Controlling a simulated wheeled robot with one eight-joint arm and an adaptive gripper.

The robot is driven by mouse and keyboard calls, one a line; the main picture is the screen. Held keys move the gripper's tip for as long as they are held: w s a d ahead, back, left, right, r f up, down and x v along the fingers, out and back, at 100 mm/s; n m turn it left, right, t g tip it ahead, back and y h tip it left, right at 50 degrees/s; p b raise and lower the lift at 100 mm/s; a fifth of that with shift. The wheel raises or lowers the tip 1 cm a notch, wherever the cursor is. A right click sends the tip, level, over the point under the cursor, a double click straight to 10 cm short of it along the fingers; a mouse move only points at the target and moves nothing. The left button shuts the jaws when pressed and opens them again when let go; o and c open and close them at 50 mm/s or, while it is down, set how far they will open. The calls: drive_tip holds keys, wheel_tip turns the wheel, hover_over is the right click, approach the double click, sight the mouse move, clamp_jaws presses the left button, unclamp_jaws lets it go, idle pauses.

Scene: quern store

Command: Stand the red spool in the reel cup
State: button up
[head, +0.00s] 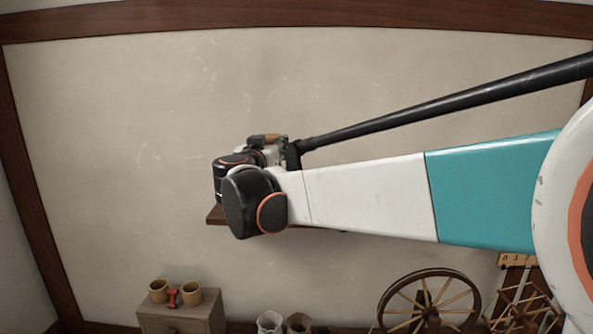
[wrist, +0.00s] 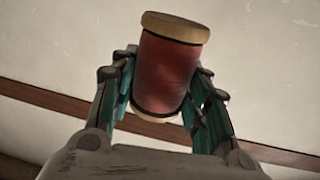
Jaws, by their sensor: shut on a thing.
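The red spool (wrist: 163,76) shows large in the wrist view, a red wound body with pale wooden flanges at both ends. It is slightly tilted in the picture. My gripper (wrist: 166,64) is shut on its sides, with one finger on each side of the body. In the head view my arm's wrist covers most of the gripper, and I cannot make out the spool there. I cannot pick out the reel cup for certain; it may be hidden behind my arm.
A wooden shelf (head: 216,215) on the pale wall is partly hidden behind my wrist. Two tan pots (head: 191,293) and a small red object (head: 172,298) stand on a low cabinet (head: 205,318). A spinning wheel (head: 429,301) is at lower right. The upper wall is clear.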

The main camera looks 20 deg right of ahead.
drive_tip(key=shift+n+y, duration=0.3)
drive_tip(key=shift+y, duration=0.2)
drive_tip(key=f, duration=0.1)
drive_tip(key=w+f+b, duration=0.1)
drive_tip(key=f, duration=0.3)
drive_tip(key=shift+w+d, duration=0.2)
drive_tip(key=shift+w, duration=0.2)
wheel_tip(320, 180, down, 38)
drive_tip(key=s+n+t+y+b, duration=0.2)
drive_tip(key=n+y+b, duration=0.3)
drive_tip(key=b, duration=0.9)
drive_tip(key=y, duration=0.2)
drive_tip(key=shift+s+y, duration=0.15)
drive_tip(key=shift+y, duration=0.25)
